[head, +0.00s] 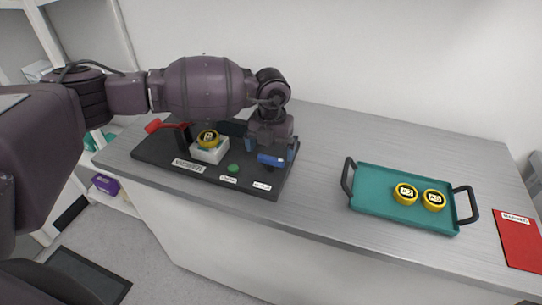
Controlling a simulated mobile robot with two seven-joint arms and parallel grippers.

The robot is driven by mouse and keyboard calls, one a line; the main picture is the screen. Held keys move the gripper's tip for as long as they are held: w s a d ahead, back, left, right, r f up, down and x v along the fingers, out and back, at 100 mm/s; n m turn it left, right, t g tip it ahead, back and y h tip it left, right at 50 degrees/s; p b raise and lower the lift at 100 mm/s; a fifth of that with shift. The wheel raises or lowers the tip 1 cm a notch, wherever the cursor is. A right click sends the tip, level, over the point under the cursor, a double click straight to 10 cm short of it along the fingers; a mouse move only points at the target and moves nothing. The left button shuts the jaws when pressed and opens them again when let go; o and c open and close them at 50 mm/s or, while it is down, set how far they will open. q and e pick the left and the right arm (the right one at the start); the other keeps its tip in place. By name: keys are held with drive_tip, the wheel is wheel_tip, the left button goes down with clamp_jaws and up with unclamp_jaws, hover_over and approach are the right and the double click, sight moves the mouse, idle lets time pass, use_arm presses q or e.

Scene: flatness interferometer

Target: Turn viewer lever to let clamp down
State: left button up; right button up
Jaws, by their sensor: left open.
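The viewer is a black base (147,155) on the bench with a "VIEWER" label. A white block (210,155) on it carries a yellow-rimmed disc (208,138). A lever with a red handle (158,125) stands at its left end. A blue handle (270,160) sits at its right end. My left gripper (270,151) points down over that right end, open, with its fingers around or just behind the blue handle; contact cannot be told. My arm and gripper hide the viewer's back right part. My right gripper is out of view.
A green button (233,168) and small labels lie along the viewer's front. A teal tray (375,203) with black handles holds two yellow discs (405,194) to the right. A red labelled sheet (522,243) lies at the far right. The bench between viewer and tray is clear.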

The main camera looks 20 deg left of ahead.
sight(271, 158)
use_arm(q)
wheel_tip(271, 158, down, 3)
drive_tip(key=shift+r, duration=0.1)
drive_tip(key=shift+f, duration=0.2)
drive_tip(key=shift+c, duration=0.5)
drive_tip(key=c, duration=0.8)
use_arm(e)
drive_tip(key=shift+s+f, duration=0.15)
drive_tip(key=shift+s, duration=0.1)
